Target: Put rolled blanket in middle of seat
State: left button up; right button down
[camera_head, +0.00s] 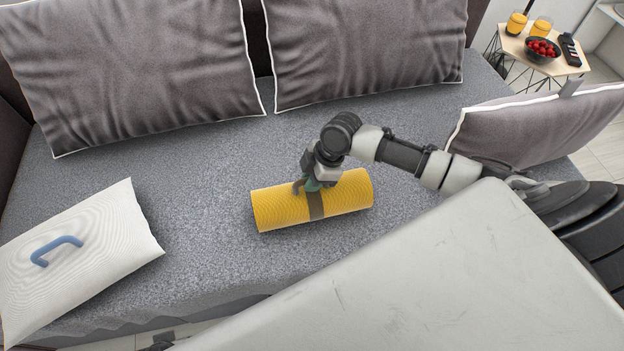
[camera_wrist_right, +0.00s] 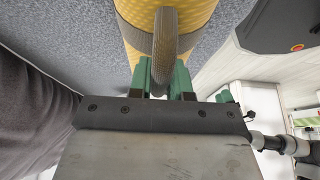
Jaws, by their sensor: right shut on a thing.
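The rolled blanket (camera_head: 275,207) is a yellow ribbed roll with a brown band around its middle. It lies near the middle of the grey seat (camera_head: 200,200), or just above it; I cannot tell whether it touches. My right gripper (camera_head: 314,185) is over the blanket's middle, shut on its strap handle. In the right wrist view the green fingers (camera_wrist_right: 163,82) close around the grey-brown handle (camera_wrist_right: 166,45), with the yellow roll (camera_wrist_right: 190,15) behind it. My left gripper is not in view.
A white pillow (camera_head: 105,225) with a blue handle (camera_head: 55,248) lies at the seat's left. Grey cushions (camera_head: 130,65) (camera_head: 365,45) line the back, and another (camera_head: 545,125) stands at the right. A side table (camera_head: 510,45) holds glasses, a bowl of red fruit and a remote.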

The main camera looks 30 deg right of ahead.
jog(key=c, duration=1.1)
grip_release()
jog(key=shift+o, duration=0.2)
jog(key=shift+d+r, duration=0.15)
jog(key=shift+r, duration=0.3)
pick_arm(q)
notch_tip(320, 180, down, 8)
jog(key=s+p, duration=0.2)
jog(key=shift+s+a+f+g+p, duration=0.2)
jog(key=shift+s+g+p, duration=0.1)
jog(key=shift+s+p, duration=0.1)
pick_arm(e)
jog(key=v, duration=1.1)
jog(key=shift+d, duration=0.1)
